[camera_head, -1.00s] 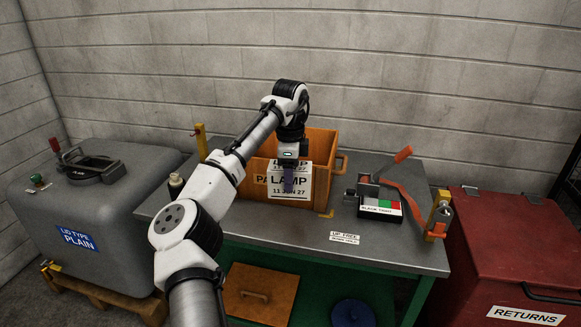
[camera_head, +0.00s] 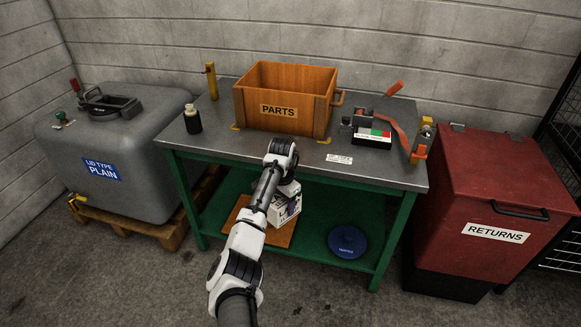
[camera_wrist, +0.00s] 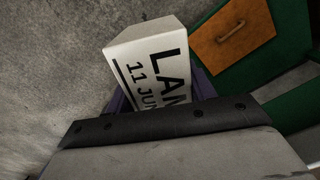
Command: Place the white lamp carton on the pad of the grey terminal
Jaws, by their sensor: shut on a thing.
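The white lamp carton (camera_head: 284,212), printed LAMP and a date, is in my gripper (camera_head: 287,190), tilted, in front of the workbench and below its top. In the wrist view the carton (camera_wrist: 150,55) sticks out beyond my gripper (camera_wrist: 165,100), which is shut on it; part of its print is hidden. On the bench's right half stands a small dark grey device (camera_head: 373,137) with a white front label and a green and red top. It may be the terminal; I cannot make out its pad for certain.
An orange PARTS crate (camera_head: 320,112) stands on the grey bench top (camera_head: 220,140). A dark bottle (camera_head: 192,122) is at left. The lower green shelf holds a brown lid (camera_head: 279,238) and a blue disc (camera_head: 347,241). A grey tank (camera_head: 130,180) and red RETURNS bin (camera_head: 480,190) flank the bench.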

